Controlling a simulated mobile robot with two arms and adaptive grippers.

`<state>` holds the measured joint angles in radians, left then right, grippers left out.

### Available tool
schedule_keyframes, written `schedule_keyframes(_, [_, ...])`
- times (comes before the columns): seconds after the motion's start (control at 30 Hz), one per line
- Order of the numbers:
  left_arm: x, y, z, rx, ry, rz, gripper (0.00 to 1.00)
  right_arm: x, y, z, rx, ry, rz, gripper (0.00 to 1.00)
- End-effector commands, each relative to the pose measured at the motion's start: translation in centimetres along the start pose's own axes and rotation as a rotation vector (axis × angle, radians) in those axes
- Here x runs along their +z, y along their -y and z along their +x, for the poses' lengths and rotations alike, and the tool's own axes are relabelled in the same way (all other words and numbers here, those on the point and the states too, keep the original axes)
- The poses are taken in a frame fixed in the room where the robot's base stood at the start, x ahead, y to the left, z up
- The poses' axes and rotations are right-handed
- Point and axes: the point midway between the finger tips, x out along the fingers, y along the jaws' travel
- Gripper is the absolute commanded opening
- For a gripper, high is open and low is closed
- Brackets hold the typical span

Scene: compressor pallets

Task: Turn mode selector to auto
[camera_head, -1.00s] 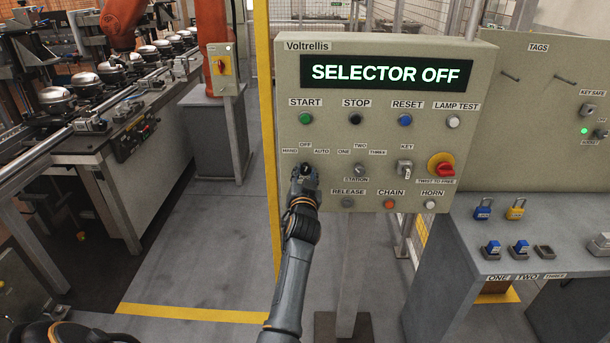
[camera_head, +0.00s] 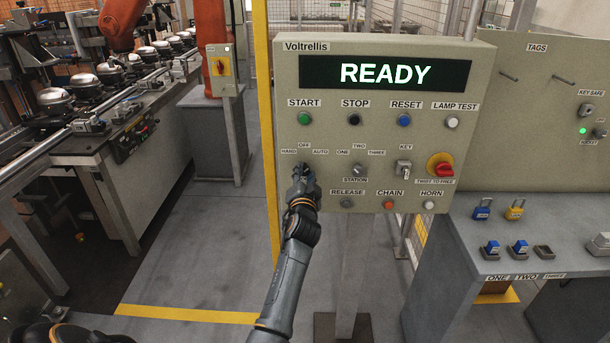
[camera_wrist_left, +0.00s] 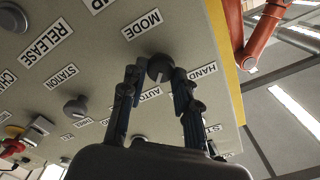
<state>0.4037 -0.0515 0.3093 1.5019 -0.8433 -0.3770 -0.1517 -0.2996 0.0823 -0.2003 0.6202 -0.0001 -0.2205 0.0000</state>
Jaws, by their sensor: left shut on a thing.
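The Voltrellis control panel (camera_head: 480,60) stands in front of me, its display (camera_head: 385,74) reading READY. The mode selector (camera_wrist_left: 160,68) is a dark round knob beside the MODE label in the left wrist view. My left gripper (camera_wrist_left: 155,75) has a finger on each side of this knob and is shut on it. In the head view my left gripper (camera_head: 304,172) covers most of the knob, below the OFF label and between HAND and AUTO. The pointer direction is hidden. My right gripper is not in view.
The station selector (camera_head: 359,170), key switch (camera_head: 404,168) and red emergency stop (camera_head: 444,167) lie to the right on the panel. The release button (camera_head: 347,198) is just below right. A yellow post (camera_head: 265,130) stands close on the left.

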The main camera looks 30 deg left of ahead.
Motion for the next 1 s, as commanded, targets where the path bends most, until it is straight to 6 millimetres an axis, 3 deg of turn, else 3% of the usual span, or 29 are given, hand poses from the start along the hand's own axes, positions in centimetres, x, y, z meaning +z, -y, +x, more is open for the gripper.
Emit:
schedule_keyframes(0.23, [0.0,0.2,0.1,-0.002,0.001,0.0,0.0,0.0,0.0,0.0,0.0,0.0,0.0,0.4])
schedule_keyframes(0.27, [0.0,0.1,0.1,-0.002,0.001,0.0,0.35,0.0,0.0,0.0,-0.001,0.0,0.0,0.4])
schedule_keyframes(0.37, [0.0,0.1,0.1,-0.002,0.0,-0.001,0.54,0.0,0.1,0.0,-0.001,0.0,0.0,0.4])
schedule_keyframes(0.73, [0.0,0.0,-0.4,0.0,0.0,-0.001,0.54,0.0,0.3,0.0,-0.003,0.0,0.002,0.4])
schedule_keyframes(1.0, [0.1,0.0,-4.4,0.0,0.0,-0.002,0.54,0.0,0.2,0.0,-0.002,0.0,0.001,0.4])
